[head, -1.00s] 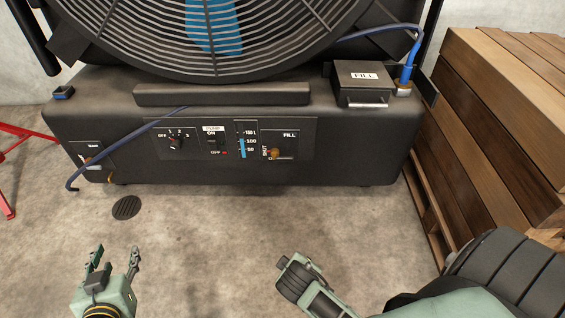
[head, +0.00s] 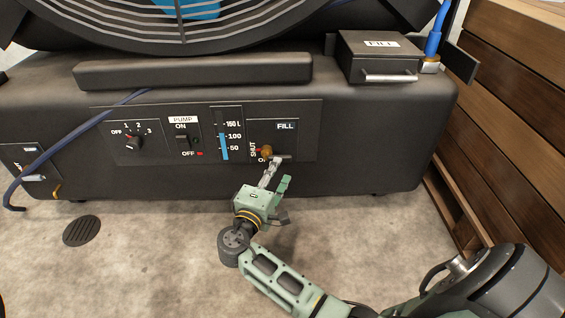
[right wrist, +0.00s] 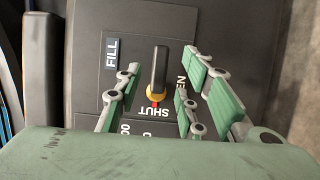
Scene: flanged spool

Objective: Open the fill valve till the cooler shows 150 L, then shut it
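The black cooler (head: 380,135) has a front panel with a level gauge (head: 224,145); its blue column tops out about at the 100 mark. The fill valve (head: 267,152), right of the gauge, has a brass hub and a dark lever. In the right wrist view the lever (right wrist: 159,68) points away from the SHUT label, and a red mark on the hub's other side faces SHUT. My right gripper (head: 275,172) is at the valve. In the right wrist view its fingers (right wrist: 160,88) stand open, one on each side of the lever, with gaps showing. My left gripper is out of view.
A pump switch (head: 183,142) and rotary knob (head: 134,142) sit left of the gauge. A black FILL box (head: 378,58) with a blue hose (head: 436,30) is on top. Wooden planks (head: 520,110) stand close on the right. The floor in front is clear, with a drain (head: 82,231).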

